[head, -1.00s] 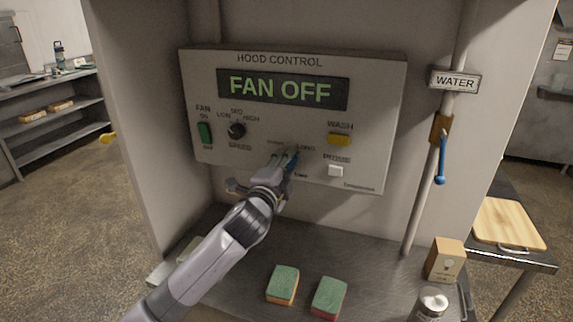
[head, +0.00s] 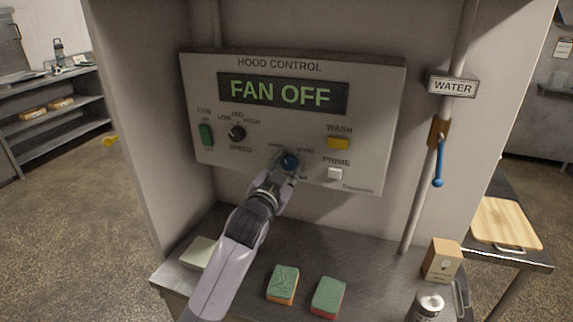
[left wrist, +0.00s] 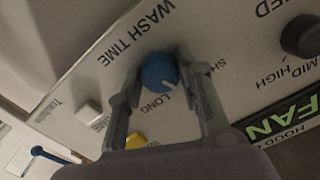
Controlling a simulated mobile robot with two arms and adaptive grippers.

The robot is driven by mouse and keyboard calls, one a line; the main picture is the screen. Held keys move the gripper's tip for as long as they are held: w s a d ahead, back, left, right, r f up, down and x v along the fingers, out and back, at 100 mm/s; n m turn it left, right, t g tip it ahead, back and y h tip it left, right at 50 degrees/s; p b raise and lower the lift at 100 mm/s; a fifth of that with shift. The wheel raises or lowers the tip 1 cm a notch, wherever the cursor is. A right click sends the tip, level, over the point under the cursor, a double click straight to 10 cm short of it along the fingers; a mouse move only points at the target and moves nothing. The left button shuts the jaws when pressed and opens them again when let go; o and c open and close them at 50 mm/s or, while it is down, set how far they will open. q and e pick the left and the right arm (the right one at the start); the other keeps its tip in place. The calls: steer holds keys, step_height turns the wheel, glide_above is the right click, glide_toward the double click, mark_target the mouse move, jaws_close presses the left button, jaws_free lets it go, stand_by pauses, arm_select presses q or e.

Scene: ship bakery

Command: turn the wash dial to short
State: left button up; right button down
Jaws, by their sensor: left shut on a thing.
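The blue wash dial (head: 290,161) is on the lower middle of the hood control panel, and it also shows in the left wrist view (left wrist: 158,69). My left gripper (head: 283,165) reaches it from below, with one finger on each side of the dial in the left wrist view (left wrist: 160,63), shut on it. The dial's white pointer mark faces between the LONG label and the partly hidden label starting SH. My right gripper is in neither view.
The panel (head: 220,160) reads FAN OFF. The fan switch (head: 206,134), speed knob (head: 237,132), yellow wash button (head: 339,143) and white prime button (head: 335,173) surround the dial. Two sponges (head: 283,285) (head: 328,297) lie below. A blue-handled water valve (head: 438,163) is at right.

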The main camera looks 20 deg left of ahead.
arm_select(q)
steer(key=n+p, duration=0.1)
steer(key=n, duration=0.3)
steer(key=shift+n, duration=0.4)
steer(key=shift+f+p, duration=0.1)
steer(key=shift+p, duration=0.2)
steer(key=o, duration=1.2)
steer(key=shift+s, duration=0.15)
steer(key=s, duration=1.1)
steer(key=shift+s+a, duration=0.2)
steer(key=shift+s, duration=0.15)
